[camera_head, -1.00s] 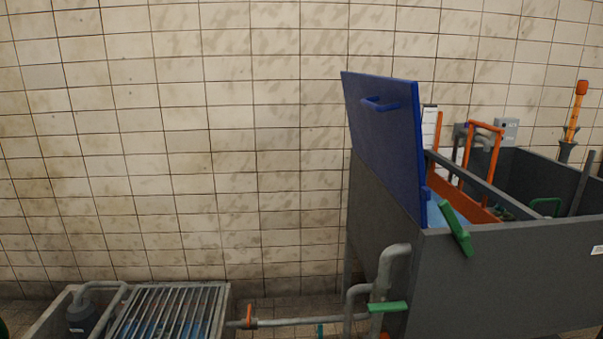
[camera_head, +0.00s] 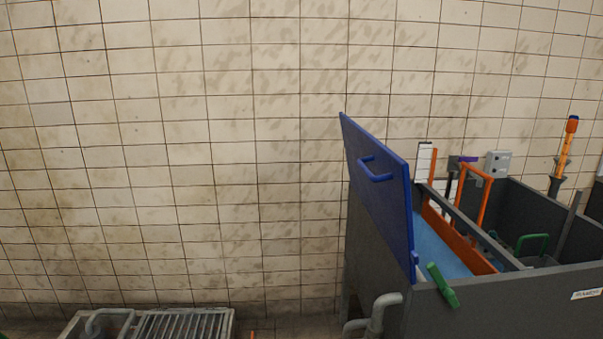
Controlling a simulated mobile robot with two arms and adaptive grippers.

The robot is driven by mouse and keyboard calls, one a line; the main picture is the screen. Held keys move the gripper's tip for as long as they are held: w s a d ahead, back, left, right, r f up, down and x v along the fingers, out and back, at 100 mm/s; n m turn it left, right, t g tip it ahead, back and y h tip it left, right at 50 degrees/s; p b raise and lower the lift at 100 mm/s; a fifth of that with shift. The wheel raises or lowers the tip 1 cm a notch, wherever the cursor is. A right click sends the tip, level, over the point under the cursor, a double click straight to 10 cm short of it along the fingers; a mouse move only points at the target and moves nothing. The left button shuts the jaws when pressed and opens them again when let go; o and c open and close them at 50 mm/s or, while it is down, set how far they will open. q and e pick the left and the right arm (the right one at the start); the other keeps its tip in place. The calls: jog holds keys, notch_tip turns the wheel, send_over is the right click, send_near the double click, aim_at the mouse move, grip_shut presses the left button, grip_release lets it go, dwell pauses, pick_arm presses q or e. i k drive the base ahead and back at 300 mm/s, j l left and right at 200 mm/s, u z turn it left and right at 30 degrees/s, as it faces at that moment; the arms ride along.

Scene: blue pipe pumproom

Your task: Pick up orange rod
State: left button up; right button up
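Several orange parts show, and I cannot tell which one is the orange rod. A thin upright orange bar (camera_head: 433,168) stands beside a white marked board (camera_head: 423,163) at the back of the grey tank. An orange bent-bar frame (camera_head: 484,205) rises inside the tank, above an orange panel (camera_head: 455,236). An orange stick with a dark-banded top (camera_head: 566,148) stands upright in a grey holder (camera_head: 556,184) behind the tank on the right. Neither of my grippers is in view.
The grey tank (camera_head: 520,310) fills the lower right, with blue water (camera_head: 437,246) inside. Its blue lid (camera_head: 378,200) stands raised at the left end. A green handle (camera_head: 443,286) sits on the front edge. A low grated basin (camera_head: 185,325) is at lower left.

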aim_at(572, 126)
jog(key=z, duration=1.4)
